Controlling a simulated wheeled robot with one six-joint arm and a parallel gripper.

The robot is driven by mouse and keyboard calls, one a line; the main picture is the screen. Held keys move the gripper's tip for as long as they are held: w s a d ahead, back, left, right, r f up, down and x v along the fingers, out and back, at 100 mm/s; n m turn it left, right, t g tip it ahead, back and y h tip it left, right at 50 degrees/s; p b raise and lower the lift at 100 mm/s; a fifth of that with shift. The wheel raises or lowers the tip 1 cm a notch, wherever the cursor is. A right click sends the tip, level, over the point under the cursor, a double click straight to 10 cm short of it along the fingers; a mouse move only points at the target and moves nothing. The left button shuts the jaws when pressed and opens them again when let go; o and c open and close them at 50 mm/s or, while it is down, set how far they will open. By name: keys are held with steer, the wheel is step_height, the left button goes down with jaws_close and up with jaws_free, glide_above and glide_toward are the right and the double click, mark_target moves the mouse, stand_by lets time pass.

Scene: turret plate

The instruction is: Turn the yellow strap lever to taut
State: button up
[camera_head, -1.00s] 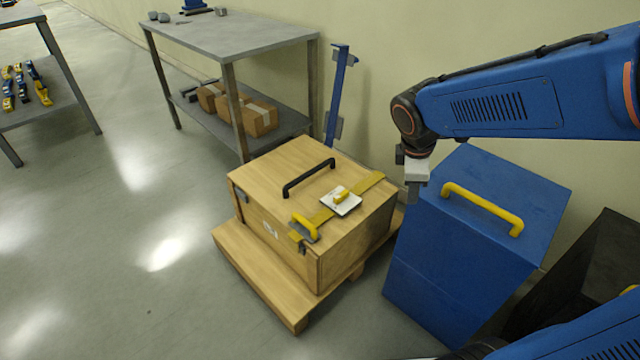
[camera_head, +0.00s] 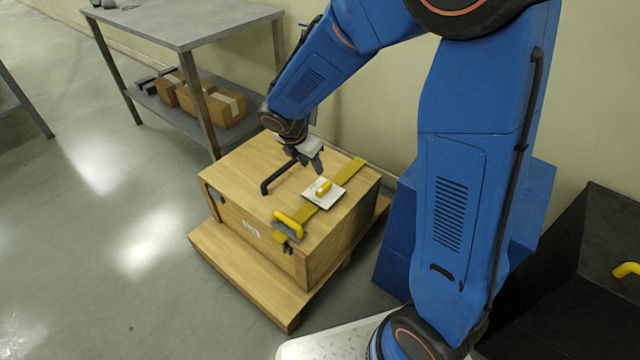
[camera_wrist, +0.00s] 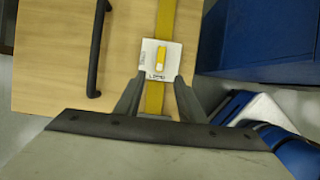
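A short yellow lever (camera_head: 323,188) sits on a white plate (camera_head: 333,202) on the wooden crate's lid. A flat yellow strap (camera_head: 352,168) runs under the plate across the lid. In the wrist view, the lever (camera_wrist: 161,58) lies in line with the strap, and small dark lettering on the plate (camera_wrist: 152,72) is too small to read. My gripper (camera_head: 317,167) is above the lid, just behind the lever. In the wrist view, its fingers (camera_wrist: 158,88) are apart and empty, pointing toward the plate, with only strap between them.
The wooden crate (camera_head: 232,223) stands on a pallet. A black handle (camera_head: 281,176) rises from the lid beside my gripper, and a yellow handle (camera_head: 289,224) is at the lid's front edge. A blue box (camera_head: 398,240) stands at right. A grey shelf table (camera_head: 185,25) is behind.

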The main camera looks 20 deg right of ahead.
mark_target(324, 186)
steer(key=x, duration=1.5)
steer(key=shift+s, duration=0.15)
jaws_close()
